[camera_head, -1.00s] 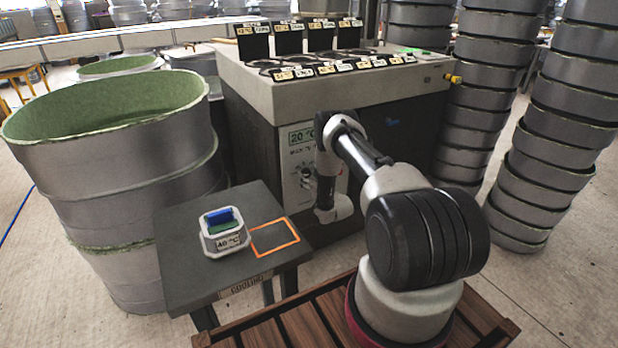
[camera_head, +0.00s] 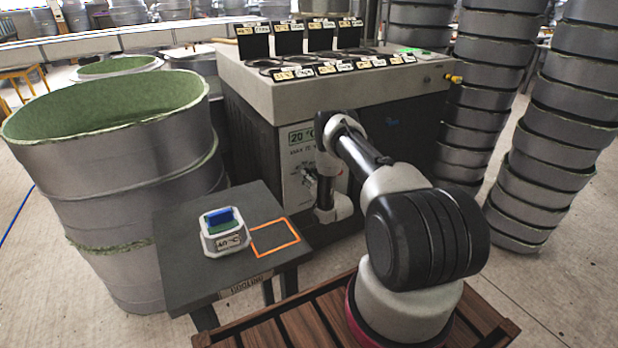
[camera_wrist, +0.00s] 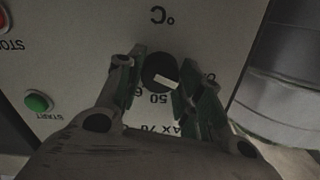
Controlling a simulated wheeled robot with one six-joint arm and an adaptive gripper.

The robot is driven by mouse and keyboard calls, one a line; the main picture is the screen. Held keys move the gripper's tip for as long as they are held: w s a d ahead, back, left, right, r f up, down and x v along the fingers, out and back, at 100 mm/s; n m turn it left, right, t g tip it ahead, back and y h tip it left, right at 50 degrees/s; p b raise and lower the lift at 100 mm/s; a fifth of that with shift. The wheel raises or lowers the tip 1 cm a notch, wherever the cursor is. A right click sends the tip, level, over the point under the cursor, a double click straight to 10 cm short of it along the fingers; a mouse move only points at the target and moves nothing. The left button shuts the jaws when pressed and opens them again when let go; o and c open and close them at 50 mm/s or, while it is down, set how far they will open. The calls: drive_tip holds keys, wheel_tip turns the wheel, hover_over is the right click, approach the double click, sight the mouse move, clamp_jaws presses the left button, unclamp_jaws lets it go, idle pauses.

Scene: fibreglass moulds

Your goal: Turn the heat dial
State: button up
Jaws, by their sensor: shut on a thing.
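The heat dial (camera_wrist: 158,72) is a round dark knob with a pale pointer mark, on a white panel printed with numbers and "°C". My gripper (camera_wrist: 160,88) has its fingers on both sides of the dial and is shut on it. In the head view, my gripper (camera_head: 312,177) is small against the panel on the machine's front, and the dial is mostly hidden there. A display (camera_head: 301,136) above it reads 20 °C.
A red stop button (camera_wrist: 5,18) and a green start button (camera_wrist: 38,102) sit on the same panel. A dark side table (camera_head: 180,272) holds a white container (camera_head: 224,238) labelled 40 °C, beside an orange square outline (camera_head: 274,237). Large drums (camera_head: 120,170) stand left, stacked moulds (camera_head: 545,150) right.

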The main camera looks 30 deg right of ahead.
drive_tip(key=m, duration=0.4)
drive_tip(key=shift+m, duration=0.4)
idle(0.4)
drive_tip(key=o, duration=1)
drive_tip(key=s, duration=1.2)
drive_tip(key=shift+d, duration=0.2)
